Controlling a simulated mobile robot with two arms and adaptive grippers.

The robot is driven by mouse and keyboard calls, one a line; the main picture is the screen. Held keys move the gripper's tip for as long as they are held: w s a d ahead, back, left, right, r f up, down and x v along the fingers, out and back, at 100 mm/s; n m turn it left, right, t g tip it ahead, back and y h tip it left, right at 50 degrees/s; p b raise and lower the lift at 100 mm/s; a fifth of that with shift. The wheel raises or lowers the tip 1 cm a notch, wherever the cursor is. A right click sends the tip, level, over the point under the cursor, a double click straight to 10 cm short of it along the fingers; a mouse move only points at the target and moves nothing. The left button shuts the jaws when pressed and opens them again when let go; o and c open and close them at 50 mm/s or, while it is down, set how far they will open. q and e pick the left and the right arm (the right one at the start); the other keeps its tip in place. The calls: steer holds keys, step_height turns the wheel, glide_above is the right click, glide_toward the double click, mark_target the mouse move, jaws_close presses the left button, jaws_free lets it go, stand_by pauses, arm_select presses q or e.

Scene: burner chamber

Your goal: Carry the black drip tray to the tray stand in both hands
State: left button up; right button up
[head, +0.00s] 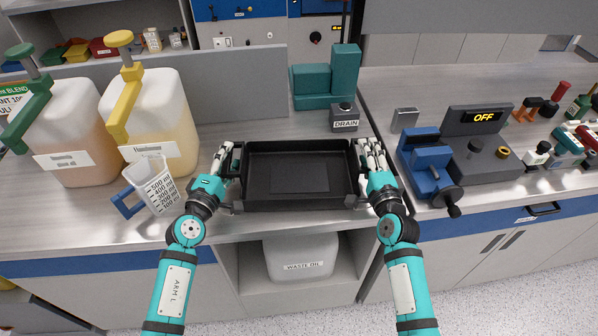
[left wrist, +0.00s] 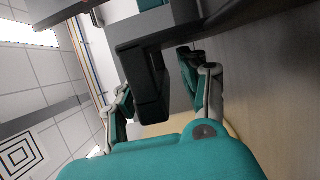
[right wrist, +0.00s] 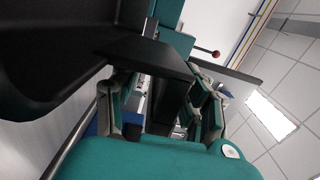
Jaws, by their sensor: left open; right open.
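The black drip tray (head: 298,150) lies at the front of the bench, an open shallow box with a handle on each side. My left gripper (head: 233,160) is open at its left side. In the left wrist view the tray's handle (left wrist: 150,88) lies between the open fingers (left wrist: 160,95). My right gripper (head: 364,160) is open at its right side. In the right wrist view the dark handle (right wrist: 170,100) lies between the open fingers (right wrist: 165,105). I cannot tell whether any finger touches. I cannot identify a tray stand for certain.
A measuring jug (head: 158,188) and a yellow-topped canister (head: 150,115) stand left of the tray. A blue vise (head: 428,160) stands right. The DRAIN box (head: 345,118) and teal blocks (head: 325,80) are behind it. A waste oil container (head: 300,255) sits in the opening below.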

arm_select(q)
jaws_close()
arm_select(e)
jaws_close()
stand_by(0.4)
